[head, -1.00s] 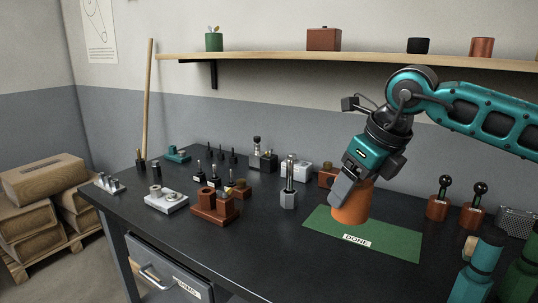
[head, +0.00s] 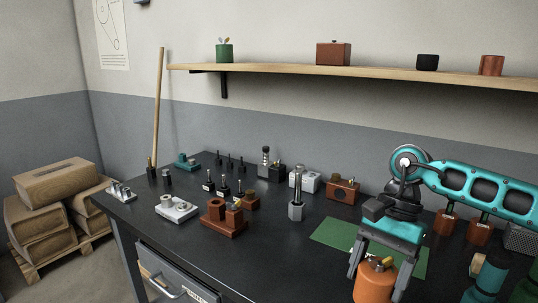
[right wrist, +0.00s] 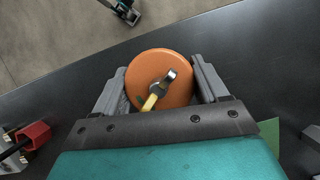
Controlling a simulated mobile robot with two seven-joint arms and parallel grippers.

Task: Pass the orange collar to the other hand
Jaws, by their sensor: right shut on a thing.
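The orange collar (head: 370,290) is a thick orange cylinder at the bottom of the head view, partly cut off by the frame edge. My right gripper (head: 379,282) points down and is shut on it, one finger on each side. In the right wrist view the collar (right wrist: 148,65) shows its round top between the grey fingers, with a metal knob and a yellow piece over it. My left gripper is not in the head view. A small dark and teal part at the top of the right wrist view is too unclear to name.
A green mat (head: 332,233) lies behind my right gripper. A reddish-brown block (head: 222,222), a white block (head: 177,209) and a grey post (head: 296,207) stand to the left on the dark bench. Teal canisters (head: 488,275) stand at right. The front middle of the bench is clear.

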